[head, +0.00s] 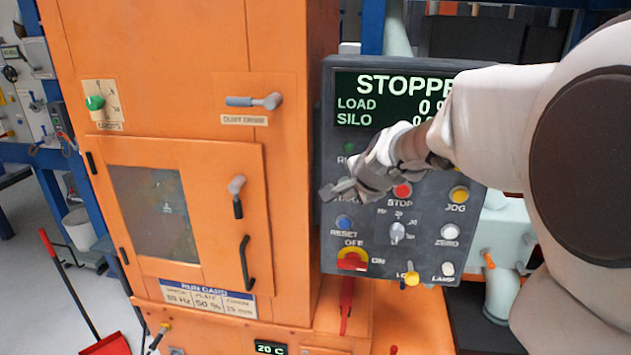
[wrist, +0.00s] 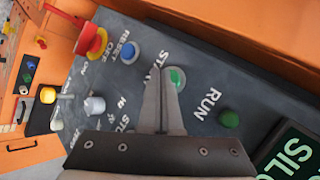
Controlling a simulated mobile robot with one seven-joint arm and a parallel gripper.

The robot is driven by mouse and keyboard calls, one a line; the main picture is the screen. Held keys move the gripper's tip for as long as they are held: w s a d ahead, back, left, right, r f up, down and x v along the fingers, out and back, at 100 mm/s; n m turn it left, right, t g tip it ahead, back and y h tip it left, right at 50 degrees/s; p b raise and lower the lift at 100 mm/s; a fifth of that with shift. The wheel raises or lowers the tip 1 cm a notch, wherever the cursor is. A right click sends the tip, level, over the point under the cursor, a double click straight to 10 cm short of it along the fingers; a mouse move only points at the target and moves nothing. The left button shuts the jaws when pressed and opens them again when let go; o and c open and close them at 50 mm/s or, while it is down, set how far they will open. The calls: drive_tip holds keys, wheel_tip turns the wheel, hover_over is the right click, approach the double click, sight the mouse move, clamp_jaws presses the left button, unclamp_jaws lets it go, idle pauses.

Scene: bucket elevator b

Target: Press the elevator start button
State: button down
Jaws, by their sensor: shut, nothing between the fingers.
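The dark control panel (head: 440,260) shows STOPPED on its display (head: 395,95). The green start button (wrist: 178,77) shows in the wrist view, partly covered by the fingers, beside a partly hidden START label. In the head view my gripper hides the button. My gripper (head: 329,192) is shut and empty in front of the panel's left side. In the wrist view the fingertips (wrist: 155,68) overlap the button's edge. I cannot tell whether they touch it.
The red stop button (head: 402,190), blue reset button (head: 344,222), yellow jog button (head: 459,194) and a red-and-yellow switch (head: 352,261) surround the gripper. A green lamp (wrist: 229,118) sits by RUN. The orange cabinet (head: 290,190) stands close at left.

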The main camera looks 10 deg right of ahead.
drive_tip(key=shift+w+d, duration=0.1)
drive_tip(key=shift+w, duration=0.25)
idle(0.3)
drive_tip(key=shift+s, duration=0.1)
drive_tip(key=shift+s+a, duration=0.25)
drive_tip(key=shift+s, duration=0.45)
drive_tip(key=shift+s, duration=0.1)
drive_tip(key=shift+s+a+p, duration=0.2)
drive_tip(key=shift+s+a, duration=0.05)
drive_tip(key=shift+s, duration=0.5)
drive_tip(key=shift+s+a+p, duration=0.15)
drive_tip(key=shift+s+a, duration=0.1)
drive_tip(key=shift+s, duration=0.5)
drive_tip(key=shift+s+a+p, duration=0.2)
drive_tip(key=shift+s+a, duration=0.05)
drive_tip(key=shift+s, duration=0.5)
